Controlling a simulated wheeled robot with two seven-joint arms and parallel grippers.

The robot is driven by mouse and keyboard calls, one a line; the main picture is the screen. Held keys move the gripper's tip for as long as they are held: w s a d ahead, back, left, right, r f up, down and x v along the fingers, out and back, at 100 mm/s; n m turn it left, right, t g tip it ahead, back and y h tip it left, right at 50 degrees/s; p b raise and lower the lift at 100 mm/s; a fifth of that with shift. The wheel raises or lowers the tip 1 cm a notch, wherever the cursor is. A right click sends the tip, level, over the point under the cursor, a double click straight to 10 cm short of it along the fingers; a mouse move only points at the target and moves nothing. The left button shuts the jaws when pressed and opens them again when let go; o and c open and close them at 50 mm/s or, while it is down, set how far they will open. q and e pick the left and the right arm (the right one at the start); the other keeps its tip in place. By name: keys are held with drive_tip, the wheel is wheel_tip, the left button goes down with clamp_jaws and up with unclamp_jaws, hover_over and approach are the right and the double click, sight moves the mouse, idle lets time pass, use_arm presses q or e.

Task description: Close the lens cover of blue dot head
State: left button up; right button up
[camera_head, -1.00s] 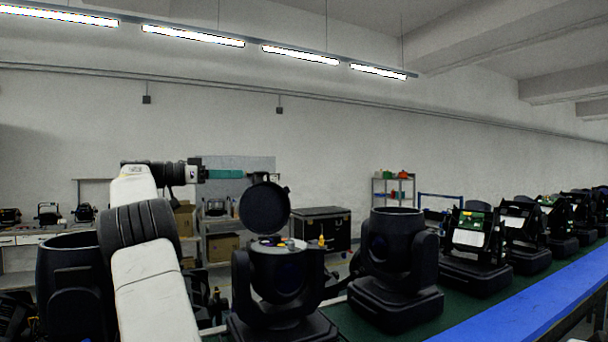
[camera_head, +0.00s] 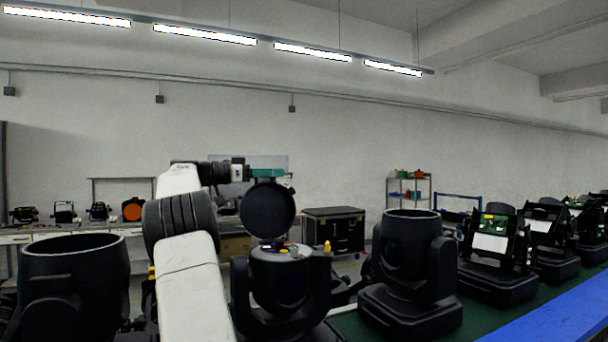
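A black moving head (camera_head: 282,285) stands at centre with its round black lens cover (camera_head: 268,212) raised upright above it. Small coloured parts show at its open top, one of them bluish grey (camera_head: 293,253); I cannot make out a clear blue dot. My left arm rises in front from the lower middle. My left gripper (camera_head: 268,173), with teal fingers, points right at the upper edge of the cover. Whether it touches the cover, and whether its fingers are apart, I cannot tell. My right gripper is not in view.
Another black head (camera_head: 408,265) stands to the right, and a large black one (camera_head: 70,290) at the left. More heads with exposed boards (camera_head: 492,245) line the green bench top. A blue strip (camera_head: 555,318) runs along its edge. A black case (camera_head: 333,230) stands behind.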

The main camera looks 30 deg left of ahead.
use_arm(q)
drive_tip(key=shift+w+d, duration=0.2)
clamp_jaws()
idle(1.4)
